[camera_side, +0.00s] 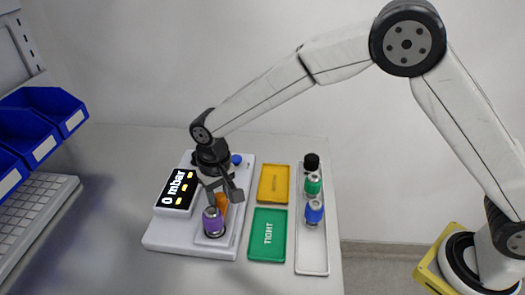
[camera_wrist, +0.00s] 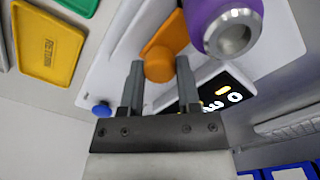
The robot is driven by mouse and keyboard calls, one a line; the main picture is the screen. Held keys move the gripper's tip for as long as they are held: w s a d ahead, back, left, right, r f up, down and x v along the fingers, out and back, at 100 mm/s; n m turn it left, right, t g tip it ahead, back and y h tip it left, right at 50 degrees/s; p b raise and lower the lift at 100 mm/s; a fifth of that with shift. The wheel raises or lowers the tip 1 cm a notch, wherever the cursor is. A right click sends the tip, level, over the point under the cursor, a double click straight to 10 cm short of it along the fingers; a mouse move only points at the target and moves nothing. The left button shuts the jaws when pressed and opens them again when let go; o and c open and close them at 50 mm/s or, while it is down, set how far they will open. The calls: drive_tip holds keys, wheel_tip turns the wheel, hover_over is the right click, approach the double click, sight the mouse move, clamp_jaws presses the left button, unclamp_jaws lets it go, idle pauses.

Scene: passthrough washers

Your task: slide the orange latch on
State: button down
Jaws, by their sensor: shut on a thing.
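The orange latch (camera_wrist: 160,62) shows in the wrist view as an orange bar with a rounded knob. My gripper (camera_wrist: 160,72) has its two grey fingers on either side of the knob and is shut on it. In the side view the latch (camera_side: 222,201) is a small orange patch, partly hidden behind my gripper (camera_side: 221,196). The purple cylinder (camera_side: 213,222) stands upright in the white fixture (camera_side: 165,236) beside the latch. In the wrist view the purple cylinder (camera_wrist: 226,28) shows its metal ring end, close to the latch.
A display (camera_side: 178,190) on the fixture reads 0 mbar. A blue knob (camera_side: 236,160) sits at its back. Right of it lie a yellow tray (camera_side: 273,184), a green TIGHT tray (camera_side: 267,235) and a white rack (camera_side: 312,262) with green, blue and black-topped parts. Blue bins (camera_side: 50,104) stand far left.

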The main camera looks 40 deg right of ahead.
sight(222, 197)
drive_tip(key=shift+s+a, duration=0.25)
drive_tip(key=shift+a, duration=0.05)
drive_tip(key=shift+c, duration=1.5)
unclamp_jaws()
drive_tip(key=shift+r, duration=0.1)
drive_tip(key=shift+r, duration=3.85)
drive_tip(key=shift+d, duration=0.5)
drive_tip(key=s+d+f+t, duration=0.1)
drive_tip(key=s+d+f, duration=0.1)
drive_tip(key=s+d, duration=0.6)
drive_tip(key=s+d+f+t, duration=0.1)
drive_tip(key=s+d+f, duration=0.1)
drive_tip(key=s+d, duration=0.7)
drive_tip(key=d, duration=0.6)
drive_tip(key=shift+d+f+t, duration=0.2)
drive_tip(key=shift+f+t, duration=0.05)
drive_tip(key=shift+t, duration=0.05)
